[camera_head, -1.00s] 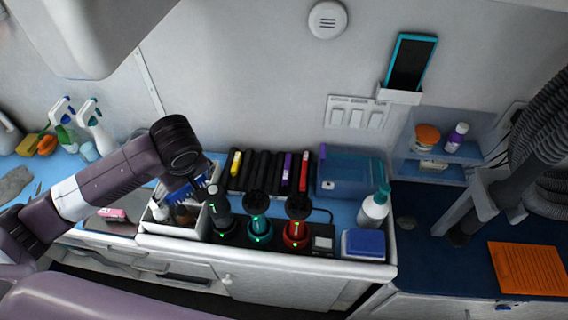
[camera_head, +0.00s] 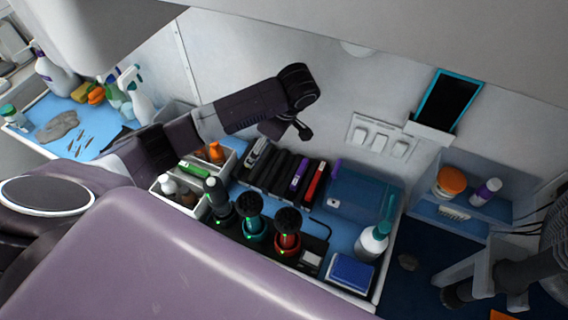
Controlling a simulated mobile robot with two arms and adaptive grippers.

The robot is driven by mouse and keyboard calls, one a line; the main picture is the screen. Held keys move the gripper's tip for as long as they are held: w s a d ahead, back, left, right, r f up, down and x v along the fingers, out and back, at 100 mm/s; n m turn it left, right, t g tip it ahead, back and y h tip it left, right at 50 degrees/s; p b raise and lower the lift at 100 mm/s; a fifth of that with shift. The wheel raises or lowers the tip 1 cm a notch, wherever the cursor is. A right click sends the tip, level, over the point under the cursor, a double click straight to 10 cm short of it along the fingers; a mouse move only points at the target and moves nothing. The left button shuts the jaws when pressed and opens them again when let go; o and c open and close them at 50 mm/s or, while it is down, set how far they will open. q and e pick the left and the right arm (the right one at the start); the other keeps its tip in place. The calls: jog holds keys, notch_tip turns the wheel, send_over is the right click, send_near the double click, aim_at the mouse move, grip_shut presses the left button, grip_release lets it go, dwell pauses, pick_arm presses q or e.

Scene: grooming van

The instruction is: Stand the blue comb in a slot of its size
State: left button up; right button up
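My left gripper (camera_head: 302,133) is at the end of the arm reaching in from the left, above the back of the slotted rack (camera_head: 275,192). Its dark fingers point down; whether they are open or shut is too small to tell. I cannot make out a blue comb in or near it. The black rack holds a purple item (camera_head: 299,173), a red item (camera_head: 315,182) and a grey-white item (camera_head: 257,152) at its left end. Other slots look dark and empty. My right gripper is out of view.
A white divided tray (camera_head: 178,205) with bottles and a green item (camera_head: 195,170) is left of the rack. Several clippers, one teal (camera_head: 252,219) and one red (camera_head: 288,233), stand in front.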

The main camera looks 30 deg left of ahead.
pick_arm(q)
jog(key=w+d, duration=0.4)
jog(key=d, duration=0.2)
jog(key=b, duration=0.3)
send_over(280, 171)
jog(key=d, duration=0.1)
jog(key=f, duration=0.7)
jog(key=shift+w, duration=0.2)
jog(key=shift+f, duration=0.65)
notch_tip(280, 171, down, 4)
jog(key=shift+r+p, duration=0.25)
jog(key=shift+p, duration=0.1)
jog(key=shift+f, duration=0.15)
jog(key=shift+d+f, duration=0.1)
jog(key=shift+f, duration=0.1)
jog(key=o, duration=0.9)
jog(key=shift+c, duration=0.2)
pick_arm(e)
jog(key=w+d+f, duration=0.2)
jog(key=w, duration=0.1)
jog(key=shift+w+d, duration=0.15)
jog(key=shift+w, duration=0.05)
pick_arm(q)
jog(key=shift+r, duration=0.1)
